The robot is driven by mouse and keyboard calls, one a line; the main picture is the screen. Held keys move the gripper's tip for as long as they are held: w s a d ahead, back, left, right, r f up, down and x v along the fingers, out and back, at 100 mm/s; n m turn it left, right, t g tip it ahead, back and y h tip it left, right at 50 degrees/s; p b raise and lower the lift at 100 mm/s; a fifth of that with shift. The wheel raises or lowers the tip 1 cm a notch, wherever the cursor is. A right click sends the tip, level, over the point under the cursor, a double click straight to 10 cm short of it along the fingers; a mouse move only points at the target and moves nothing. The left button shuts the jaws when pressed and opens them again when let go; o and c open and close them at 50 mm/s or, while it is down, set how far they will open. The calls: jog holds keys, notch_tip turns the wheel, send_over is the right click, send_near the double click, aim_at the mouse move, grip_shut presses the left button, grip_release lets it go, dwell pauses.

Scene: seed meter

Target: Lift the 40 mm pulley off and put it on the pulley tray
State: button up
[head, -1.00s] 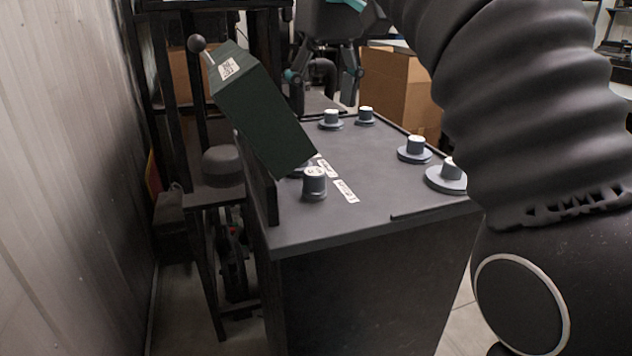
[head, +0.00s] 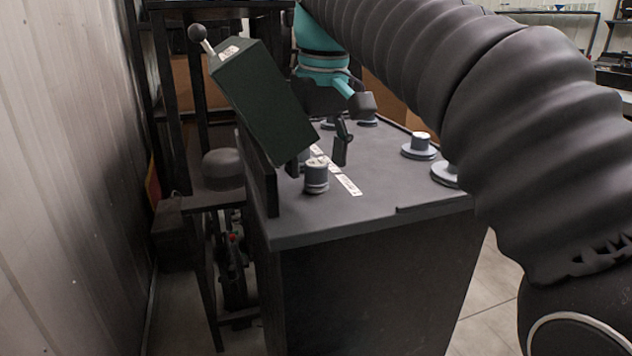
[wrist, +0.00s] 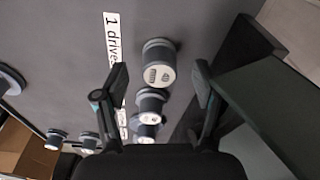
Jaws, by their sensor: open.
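Several grey pulleys with pale, marked tops stand on the dark bench top. I cannot read which is 40 mm. The nearest pulley (head: 316,178) stands beside the green guard; in the wrist view this pulley (wrist: 158,62) shows between my fingertips. Two more pulleys, a middle one (wrist: 150,103) and a far one (wrist: 147,127), line up behind it. My gripper (head: 317,165) is open and low over the bench, just beyond the nearest pulley. Its fingers (wrist: 161,70) span the row in the wrist view and hold nothing. I cannot make out a pulley tray.
A tilted dark green guard (head: 262,100) with a ball-ended lever (head: 198,33) rises close left of my gripper. White label strips (head: 348,184) lie on the bench top (head: 375,185). More flanged pulleys (head: 420,147) stand to the right. The bench centre is clear.

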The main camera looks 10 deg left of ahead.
notch_tip(320, 180, down, 2)
jog(key=shift+f, duration=0.1)
jog(key=c, duration=1.2)
jog(key=shift+r, duration=0.5)
notch_tip(320, 180, up, 4)
jog(key=shift+w+a+f+p, duration=0.1)
jog(key=shift+f+p, duration=0.05)
jog(key=shift+p, duration=0.7)
jog(key=s+d+r, duration=0.1)
jog(key=d+r, duration=0.1)
jog(key=d, duration=0.1)
jog(key=d+r, duration=0.2)
jog(key=d, duration=0.2)
jog(key=s+d+r+p, duration=0.1)
jog(key=d+r, duration=0.1)
jog(key=d, duration=0.2)
jog(key=shift+s+d+r, duration=0.25)
jog(key=shift+s, duration=0.05)
